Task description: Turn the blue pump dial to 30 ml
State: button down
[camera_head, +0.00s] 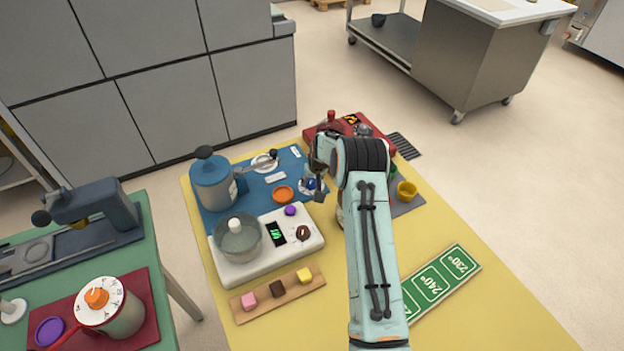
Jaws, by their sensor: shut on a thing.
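The blue pump dial (310,184) is a small blue knob on a pale scale disc, at the right side of the blue mat (216,218). My gripper (317,188) is over it, reaching down from the arm, and is shut on the dial. The gripper partly covers the knob and disc. The scale marks and the dial's pointer are too small to read. A blue lidded canister (212,187) with a dark knob stands at the left of the same mat, with a spout-like arm reaching right.
A white scale (262,262) with a glass bowl and green display stands in front. A wooden board (245,308) holds coloured cubes. A red unit (318,132) is behind my arm; a yellow cup (407,191) is to its right.

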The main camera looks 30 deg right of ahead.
jog(key=m+h, duration=0.1)
jog(key=m, duration=0.2)
jog(key=m+g+h, duration=0.1)
jog(key=m, duration=0.2)
jog(key=shift+a+f, duration=0.1)
dwell(0.5)
jog(key=c, duration=0.7)
grip_release()
jog(key=v, duration=1.2)
jog(key=shift+a, duration=0.15)
jog(key=shift+w, duration=0.15)
